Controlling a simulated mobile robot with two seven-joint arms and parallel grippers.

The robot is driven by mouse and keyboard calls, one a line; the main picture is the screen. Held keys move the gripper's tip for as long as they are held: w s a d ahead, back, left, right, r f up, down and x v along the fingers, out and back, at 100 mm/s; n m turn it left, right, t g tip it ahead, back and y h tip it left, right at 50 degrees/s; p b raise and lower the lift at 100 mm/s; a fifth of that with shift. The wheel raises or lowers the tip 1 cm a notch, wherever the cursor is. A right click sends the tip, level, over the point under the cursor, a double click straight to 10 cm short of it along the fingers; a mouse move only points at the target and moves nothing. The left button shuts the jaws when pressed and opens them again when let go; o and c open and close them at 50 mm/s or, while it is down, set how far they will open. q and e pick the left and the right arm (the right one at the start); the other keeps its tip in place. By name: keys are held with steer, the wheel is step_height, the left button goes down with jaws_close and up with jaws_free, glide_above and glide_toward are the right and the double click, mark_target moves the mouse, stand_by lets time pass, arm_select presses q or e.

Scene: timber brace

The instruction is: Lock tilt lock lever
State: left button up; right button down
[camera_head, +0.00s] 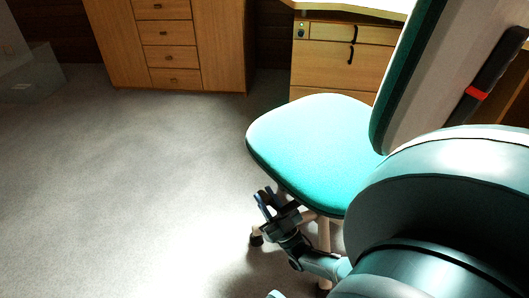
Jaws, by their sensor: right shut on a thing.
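A chair with a teal seat (310,145) and a tall backrest (400,75) stands at the centre right. My right gripper (265,198) is just below the seat's front left edge, its fingers pointing up and left. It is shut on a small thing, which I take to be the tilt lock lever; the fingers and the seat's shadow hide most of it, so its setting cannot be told. My left gripper is not in view.
My own large arm links fill the lower right. A wooden drawer cabinet (167,55) and a desk with drawers (335,60) stand at the back. The grey carpet (120,180) at left is clear.

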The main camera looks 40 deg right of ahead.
stand_by(0.3)
steer(key=c, duration=1.2)
jaws_free()
